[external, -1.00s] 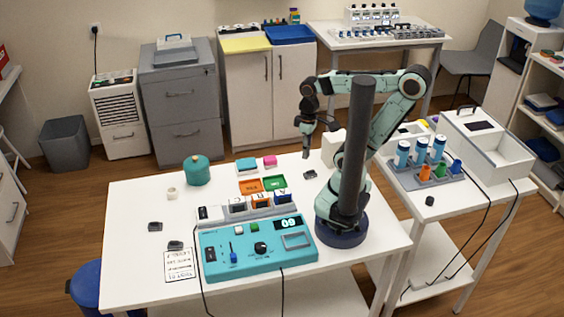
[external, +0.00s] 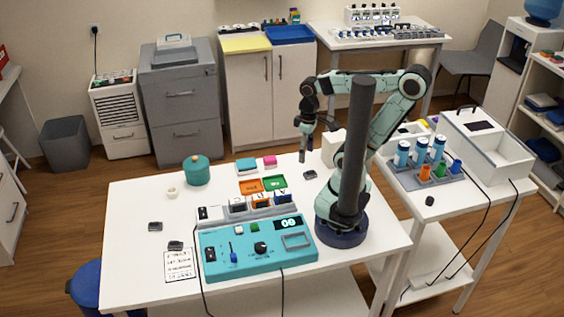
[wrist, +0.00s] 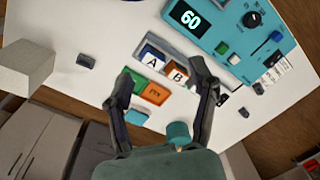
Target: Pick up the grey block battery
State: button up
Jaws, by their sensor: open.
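Three small dark grey blocks lie on the white table: one (external: 310,175) right of the green tray, one (external: 155,227) at the left, and one (external: 175,245) beside the printed sheet. I cannot tell which is the battery. The wrist view shows the first block (wrist: 86,61) left of my fingers and the other two (wrist: 258,88) (wrist: 243,112) at the right. My gripper (wrist: 165,78) is open and empty, its fingers spread above the trays. In the external view my gripper (external: 305,153) hangs above the table's back edge, apart from all blocks.
A teal console (external: 258,250) and a grey rack with lettered blocks (external: 238,206) stand at the front middle. Orange (external: 250,187) and green (external: 274,183) trays lie behind them. A teal jar (external: 196,170) and white cup (external: 172,193) stand left. A white box (external: 333,147) is near my arm.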

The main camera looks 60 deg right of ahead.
jog(key=w+d+f+m+t+h, duration=0.15)
jog(key=w+d+m, duration=0.25)
jog(key=w+m, duration=0.4)
jog(key=w+d+f+m+t, duration=0.2)
jog(key=w+d+m, duration=0.2)
jog(key=w+m, duration=0.5)
jog(key=m+g, duration=0.3)
jog(key=m, duration=0.7)
send_over(312, 171)
jog(key=shift+y, duration=0.35)
notch_tip(312, 171, down, 14)
jog(key=shift+w+d+f, duration=0.15)
jog(key=shift+f, duration=0.1)
notch_tip(312, 171, down, 6)
jog(key=shift+f, duration=0.25)
grip_shut()
